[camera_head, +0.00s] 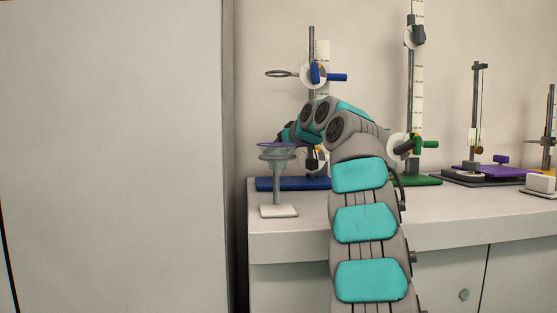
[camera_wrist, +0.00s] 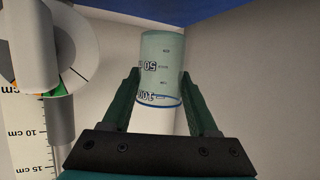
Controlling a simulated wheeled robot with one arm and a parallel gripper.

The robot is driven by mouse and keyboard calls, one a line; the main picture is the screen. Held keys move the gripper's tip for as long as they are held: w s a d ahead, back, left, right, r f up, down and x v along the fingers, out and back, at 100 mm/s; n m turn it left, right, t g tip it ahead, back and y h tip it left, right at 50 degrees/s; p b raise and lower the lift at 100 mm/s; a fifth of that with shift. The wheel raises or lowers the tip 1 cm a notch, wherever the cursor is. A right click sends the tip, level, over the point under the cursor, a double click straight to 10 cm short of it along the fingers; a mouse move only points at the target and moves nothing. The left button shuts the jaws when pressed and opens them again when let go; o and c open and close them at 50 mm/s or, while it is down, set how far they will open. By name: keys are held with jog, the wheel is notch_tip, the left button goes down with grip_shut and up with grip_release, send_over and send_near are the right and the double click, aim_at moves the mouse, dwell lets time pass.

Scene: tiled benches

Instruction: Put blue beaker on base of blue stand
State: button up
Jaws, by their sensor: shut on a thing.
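The blue stand has a flat blue base (camera_head: 265,184) at the left of the bench, a dark upright rod, a white scale, a ring and a blue-knobbed clamp. My gripper (camera_wrist: 160,80) is shut on the blue beaker (camera_wrist: 160,55), a clear cylinder with dark printed marks and a blue line. A strip of blue surface (camera_wrist: 215,8) shows beyond it at the top of the wrist view; whether the beaker touches it I cannot tell.
A glass funnel (camera_head: 278,150) with a purple rim stands on a white-based holder (camera_head: 279,211) in front of the blue base. The green stand (camera_head: 420,180) is just right of my arm. A purple platform (camera_head: 490,171) and more stands are farther right. A tall wall panel borders the left.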

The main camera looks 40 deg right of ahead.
notch_tip(320, 180, down, 2)
jog(key=shift+s+b, duration=0.15)
jog(key=shift+b, duration=0.35)
jog(key=shift+f, duration=0.55)
jog(key=shift+b, duration=0.3)
jog(key=shift+f, duration=0.15)
jog(key=o, duration=1.4)
jog(key=shift+c, duration=0.2)
